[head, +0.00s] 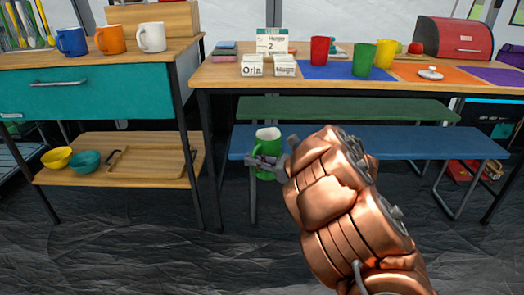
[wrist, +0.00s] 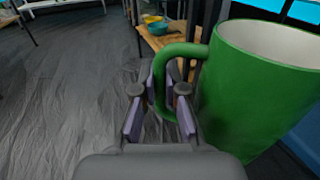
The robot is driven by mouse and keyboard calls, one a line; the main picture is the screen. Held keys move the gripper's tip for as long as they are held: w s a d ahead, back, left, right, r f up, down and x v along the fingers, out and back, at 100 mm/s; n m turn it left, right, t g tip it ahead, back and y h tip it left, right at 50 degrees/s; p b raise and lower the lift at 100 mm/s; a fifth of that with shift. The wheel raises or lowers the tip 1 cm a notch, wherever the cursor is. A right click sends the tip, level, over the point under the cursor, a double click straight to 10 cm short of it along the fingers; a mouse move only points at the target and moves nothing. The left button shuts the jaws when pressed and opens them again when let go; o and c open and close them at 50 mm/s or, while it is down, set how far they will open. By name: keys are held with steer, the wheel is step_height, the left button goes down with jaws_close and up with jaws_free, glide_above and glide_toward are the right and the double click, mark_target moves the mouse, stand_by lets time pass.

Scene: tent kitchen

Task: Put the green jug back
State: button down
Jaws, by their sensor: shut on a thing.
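The green jug (head: 267,140) is upright and held off the floor in front of the blue bench, left of my copper arm in the head view. My gripper (head: 262,163) is shut on it. In the wrist view the jug (wrist: 255,90) fills the right side, and my gripper (wrist: 160,115) has its fingers around the jug's handle. The jug looks empty near its rim; its bottom is hidden. On the left counter stand a blue mug (head: 71,41), an orange mug (head: 110,39) and a white mug (head: 151,37) in a row.
The counter (head: 60,60) has a teal drawer and a lower shelf with yellow and teal bowls (head: 86,162) and a wooden tray (head: 150,160). The right table (head: 225,75) holds red, green and yellow cups, mats, name cards and a red bread bin (head: 455,38). Blue bench (head: 420,143) stands behind the jug.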

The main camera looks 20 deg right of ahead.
steer(key=shift+n+g+y, duration=0.5)
steer(key=shift+g, duration=0.1)
steer(key=a+f, duration=0.2)
steer(key=f, duration=0.1)
steer(key=shift+w+a+f, duration=0.1)
steer(key=shift+w+a, duration=0.1)
steer(key=shift+a, duration=0.1)
